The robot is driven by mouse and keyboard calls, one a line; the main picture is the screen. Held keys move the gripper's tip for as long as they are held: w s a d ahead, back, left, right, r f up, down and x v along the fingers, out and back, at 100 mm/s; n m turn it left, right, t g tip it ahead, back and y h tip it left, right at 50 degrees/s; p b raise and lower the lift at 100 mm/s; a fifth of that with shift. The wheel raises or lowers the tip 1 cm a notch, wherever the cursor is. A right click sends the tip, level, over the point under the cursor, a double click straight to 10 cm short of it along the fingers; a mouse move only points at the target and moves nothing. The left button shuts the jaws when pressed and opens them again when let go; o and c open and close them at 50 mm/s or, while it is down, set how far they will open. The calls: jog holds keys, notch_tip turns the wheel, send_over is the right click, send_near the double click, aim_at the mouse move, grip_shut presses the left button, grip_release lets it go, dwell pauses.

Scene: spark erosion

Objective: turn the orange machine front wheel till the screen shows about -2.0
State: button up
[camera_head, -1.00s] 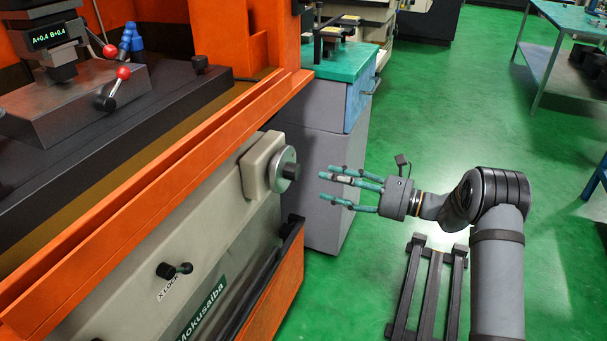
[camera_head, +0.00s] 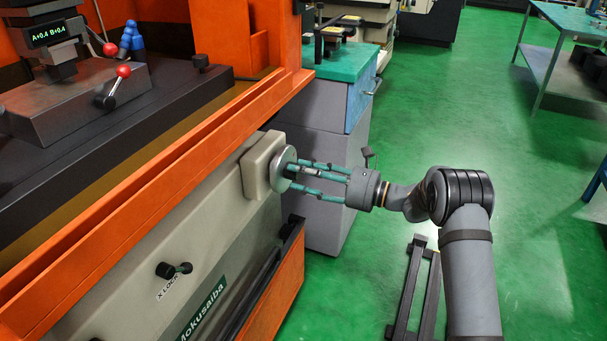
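The front wheel (camera_head: 284,163) is a round grey metal disc on a cream block on the front of the orange machine (camera_head: 170,170). My gripper (camera_head: 293,172) has come up to it from the right, and its green fingertips are at the wheel's face, around its dark centre knob. The fingers are spread, and the knob is mostly hidden behind them. I cannot tell whether the fingertips touch the wheel or knob. The small screen (camera_head: 48,34) at upper left reads A+0.4 B+0.4.
A small X LOCK lever (camera_head: 173,270) sits lower on the machine front. A grey and blue cabinet (camera_head: 335,140) with a green top stands behind my gripper. A dark slatted frame (camera_head: 415,290) is on the floor below my arm.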

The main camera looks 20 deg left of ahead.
jog(key=c, duration=0.9)
jog(key=shift+r+m+p, duration=0.1)
jog(key=shift+m+p, duration=0.3)
jog(key=shift+p, duration=0.2)
jog(key=o, duration=1.2)
jog(key=shift+c, duration=0.2)
jog(key=shift+d, duration=0.1)
jog(key=s+d, duration=0.1)
jog(key=d, duration=1)
jog(key=shift+d, duration=0.4)
